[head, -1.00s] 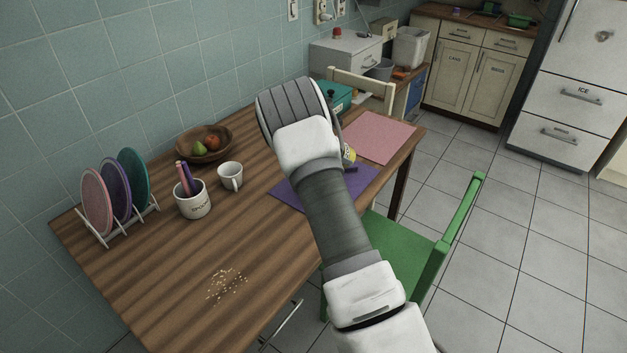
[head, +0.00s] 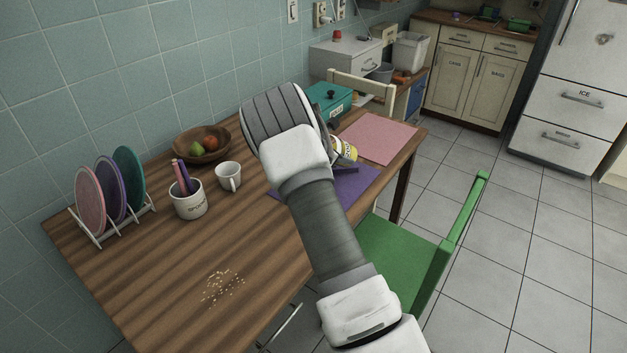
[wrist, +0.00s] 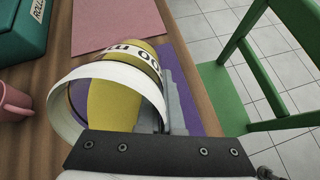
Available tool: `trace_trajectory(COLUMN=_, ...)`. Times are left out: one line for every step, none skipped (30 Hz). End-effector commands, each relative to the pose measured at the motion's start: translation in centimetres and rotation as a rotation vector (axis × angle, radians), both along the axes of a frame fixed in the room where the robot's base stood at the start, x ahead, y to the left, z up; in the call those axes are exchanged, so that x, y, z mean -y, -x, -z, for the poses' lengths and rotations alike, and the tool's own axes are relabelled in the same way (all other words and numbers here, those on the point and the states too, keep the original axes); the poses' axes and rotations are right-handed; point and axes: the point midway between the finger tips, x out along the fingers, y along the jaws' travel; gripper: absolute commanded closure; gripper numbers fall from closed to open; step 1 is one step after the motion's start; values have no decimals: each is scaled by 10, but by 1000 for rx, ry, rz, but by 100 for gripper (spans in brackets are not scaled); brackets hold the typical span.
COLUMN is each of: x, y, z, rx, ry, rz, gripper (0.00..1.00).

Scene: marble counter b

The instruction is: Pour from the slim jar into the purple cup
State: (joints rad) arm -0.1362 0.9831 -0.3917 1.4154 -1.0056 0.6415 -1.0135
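The slim jar (wrist: 116,98) has yellow contents and a white label band with dark lettering. It fills the middle of the wrist view, and in the head view its labelled side (head: 345,149) shows tilted beside my gripper (head: 336,146). My gripper is shut on the jar; in the wrist view one grey finger (wrist: 178,108) lies along its right side, and the other finger is hidden. A pinkish-mauve cup (wrist: 12,102), perhaps the purple cup, is partly visible at the wrist view's left edge. It is hidden behind my arm in the head view.
A purple mat (head: 352,181) lies below the jar, with a pink mat (head: 380,137) beyond. A teal box (head: 327,101), white mug (head: 229,176), pen mug (head: 189,201), fruit bowl (head: 202,143) and plate rack (head: 113,225) stand on the table. A green chair (head: 405,250) is at right.

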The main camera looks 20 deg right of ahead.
Motion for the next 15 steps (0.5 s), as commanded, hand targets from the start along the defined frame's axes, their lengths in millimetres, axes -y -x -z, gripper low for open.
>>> trace_trajectory(x=0, y=-1, z=0, rx=5, ry=6, rz=0, gripper=100)
trace_trajectory(x=0, y=-1, z=0, rx=6, ry=9, rz=1, gripper=100)
trace_trajectory(x=1, y=-1, z=0, rx=7, ry=12, rz=2, gripper=100)
trace_trajectory(x=1, y=-1, z=0, rx=8, ry=13, rz=1, gripper=100)
trace_trajectory(x=1, y=0, z=0, rx=9, ry=16, rz=1, gripper=100)
trace_trajectory(x=1, y=0, z=0, rx=9, ry=19, rz=2, gripper=100)
trace_trajectory(x=1, y=0, z=0, rx=11, ry=21, rz=1, gripper=100)
trace_trajectory(x=1, y=0, z=0, rx=11, ry=23, rz=1, gripper=100)
trace_trajectory(x=1, y=0, z=0, rx=12, ry=26, rz=2, gripper=100)
trace_trajectory(x=1, y=0, z=0, rx=12, ry=28, rz=2, gripper=100)
trace_trajectory(x=1, y=0, z=0, rx=13, ry=29, rz=0, gripper=100)
trace_trajectory(x=1, y=0, z=0, rx=13, ry=31, rz=1, gripper=100)
trace_trajectory(x=1, y=0, z=0, rx=14, ry=33, rz=1, gripper=100)
trace_trajectory(x=1, y=-1, z=0, rx=14, ry=34, rz=1, gripper=100)
trace_trajectory(x=1, y=0, z=0, rx=14, ry=36, rz=1, gripper=100)
